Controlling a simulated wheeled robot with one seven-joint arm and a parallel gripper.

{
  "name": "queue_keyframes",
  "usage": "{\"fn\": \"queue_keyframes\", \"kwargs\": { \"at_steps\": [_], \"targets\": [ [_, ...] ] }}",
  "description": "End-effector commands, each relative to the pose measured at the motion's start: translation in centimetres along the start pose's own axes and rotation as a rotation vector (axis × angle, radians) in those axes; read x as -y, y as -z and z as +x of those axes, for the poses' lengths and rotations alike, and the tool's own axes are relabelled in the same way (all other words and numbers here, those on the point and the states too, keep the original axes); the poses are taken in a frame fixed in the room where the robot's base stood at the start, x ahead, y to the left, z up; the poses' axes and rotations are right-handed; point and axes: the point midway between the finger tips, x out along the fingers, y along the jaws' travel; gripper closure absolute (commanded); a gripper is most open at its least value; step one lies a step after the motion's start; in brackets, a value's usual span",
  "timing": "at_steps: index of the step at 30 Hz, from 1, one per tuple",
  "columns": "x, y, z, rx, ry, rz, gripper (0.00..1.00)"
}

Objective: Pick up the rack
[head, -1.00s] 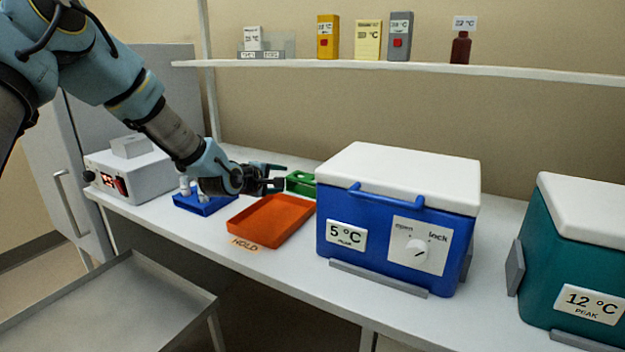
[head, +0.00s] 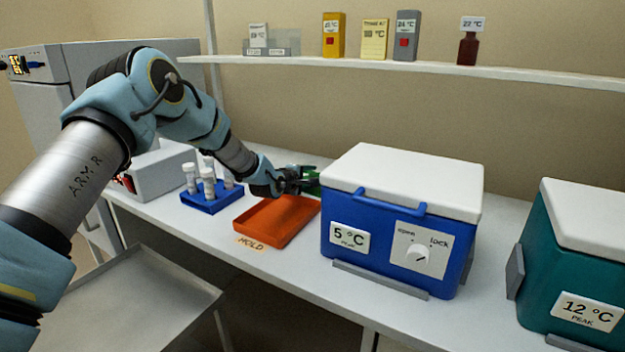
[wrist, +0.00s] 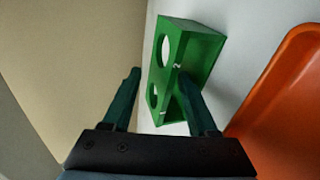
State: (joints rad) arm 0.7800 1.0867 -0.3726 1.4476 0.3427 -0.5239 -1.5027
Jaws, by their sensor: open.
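A green rack (wrist: 190,50) with two round holes, marked 1 and 2, lies ahead of my gripper (wrist: 159,74) in the wrist view. My gripper is open and empty. In the head view the green rack (head: 313,188) is mostly hidden behind my gripper (head: 316,177). A blue rack (head: 212,204) holding several white-capped vials stands left of the orange tray.
The orange tray (head: 278,222), labelled HOLD, lies in front of the green rack. The blue 5 °C cooler (head: 380,235) stands close on the right, a teal cooler (head: 575,270) beyond it. A shelf (head: 400,66) runs above along the wall.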

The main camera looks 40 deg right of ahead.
Motion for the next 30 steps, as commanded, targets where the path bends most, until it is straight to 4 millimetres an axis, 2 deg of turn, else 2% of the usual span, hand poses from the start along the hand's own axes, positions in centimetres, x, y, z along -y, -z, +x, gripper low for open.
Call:
{"fn": "queue_keyframes", "kwargs": {
  "at_steps": [9,24,30],
  "targets": [
    [0.06,-0.06,0.42,0.001,0.0,0.0,0.42],
    [0.08,-0.04,0.39,0.001,0.001,0.0,0.98],
    [0.25,-0.03,0.39,0.001,0.004,-0.001,1.0]
  ]
}}
